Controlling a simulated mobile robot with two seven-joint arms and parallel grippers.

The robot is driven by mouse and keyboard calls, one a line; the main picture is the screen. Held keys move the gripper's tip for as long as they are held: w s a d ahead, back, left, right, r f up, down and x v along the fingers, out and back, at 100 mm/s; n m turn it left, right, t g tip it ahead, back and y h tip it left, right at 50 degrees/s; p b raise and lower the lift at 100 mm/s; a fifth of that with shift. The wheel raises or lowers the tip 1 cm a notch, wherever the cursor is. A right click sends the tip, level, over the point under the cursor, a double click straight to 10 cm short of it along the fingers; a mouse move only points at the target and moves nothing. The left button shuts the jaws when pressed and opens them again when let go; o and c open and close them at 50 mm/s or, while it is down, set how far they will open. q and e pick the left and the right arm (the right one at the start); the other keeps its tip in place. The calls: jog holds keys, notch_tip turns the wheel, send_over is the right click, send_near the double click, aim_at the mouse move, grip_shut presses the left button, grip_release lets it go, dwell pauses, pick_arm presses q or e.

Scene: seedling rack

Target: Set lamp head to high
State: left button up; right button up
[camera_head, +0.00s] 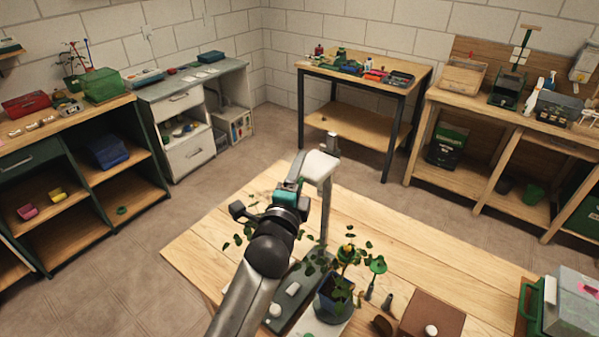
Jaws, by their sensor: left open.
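My left gripper (294,176) is at the near left edge of the lamp head, seen from behind. It is open, but its fingertips are mostly hidden by my own wrist. I cannot tell whether it touches the lamp head. A dark base plate (290,293) with a pale button lies at the foot of the post. My right gripper is not in view.
A potted seedling (335,296) stands close to the post, its leaves spreading around it. A brown box (432,318) and a green-and-clear case (568,305) are at the right. The table's left part (205,245) is clear. Benches and shelves line the walls.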

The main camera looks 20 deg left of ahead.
pick_arm(q)
jog(key=shift+s+f, duration=0.1)
jog(key=s+b, duration=0.2)
jog(key=s, duration=1.3)
jog(key=shift+d, duration=0.3)
